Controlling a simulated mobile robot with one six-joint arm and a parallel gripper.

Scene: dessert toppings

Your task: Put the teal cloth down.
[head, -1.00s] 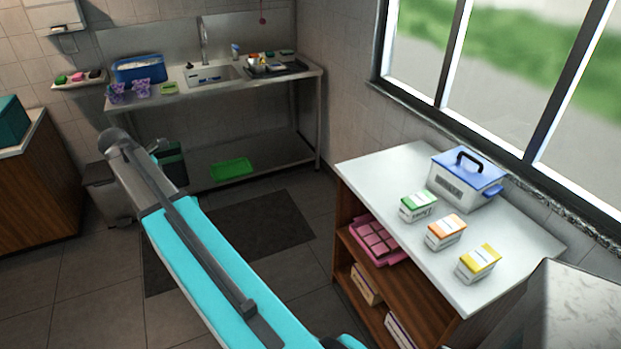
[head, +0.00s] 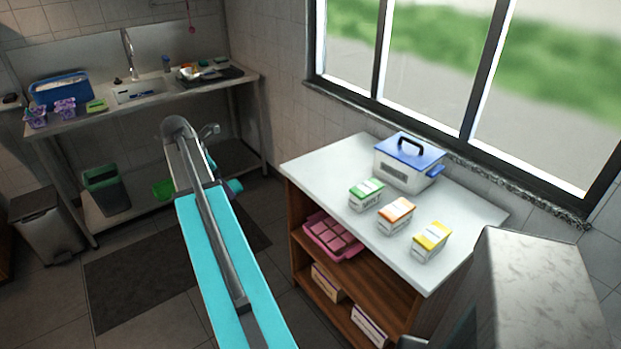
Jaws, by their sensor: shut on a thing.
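I cannot make out the teal cloth in the head view. My own arm, with a long cyan link and a grey joint, crosses the lower middle of the picture. A small grey part and a teal-blue rounded part show just behind that joint and look like more of my arm. My gripper cannot be made out and seems hidden behind the arm, so what its jaws hold is not visible.
A white-topped shelf unit (head: 325,162) carries a blue-lidded box (head: 408,165) and three small cartons, with bare top at its left. A steel sink table (head: 150,99) holds a blue tub (head: 60,92) and small items. A bin (head: 50,232) stands at left.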

